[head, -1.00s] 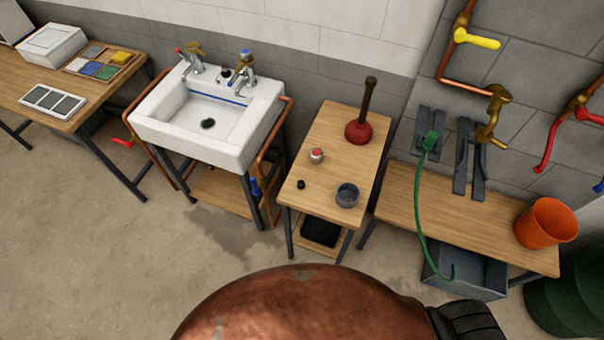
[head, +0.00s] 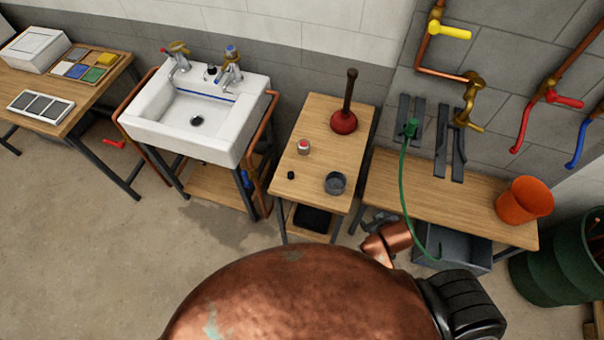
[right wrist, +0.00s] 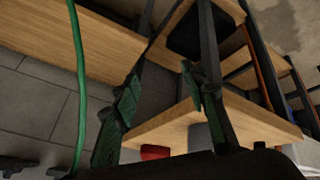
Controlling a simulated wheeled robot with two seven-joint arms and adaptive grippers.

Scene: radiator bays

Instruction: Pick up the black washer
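A small black piece, which looks like the black washer (head: 291,175), lies on the small wooden table (head: 318,130) in the head view. It is left of a grey round dish (head: 335,183) and in front of a small red-topped jar (head: 304,146). My right gripper (head: 376,222) is low beside the table's front right leg, right of and apart from the washer. In the right wrist view its two fingers (right wrist: 158,80) are spread with nothing between them. A dark spot at that view's bottom edge is too small to identify. My left gripper is not in view.
A red plunger (head: 344,122) stands at the table's back. Right is a bench (head: 450,200) with an orange bucket (head: 524,200) and a hanging green hose (head: 404,190). A white sink (head: 190,130) stands left. The table's front left is clear.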

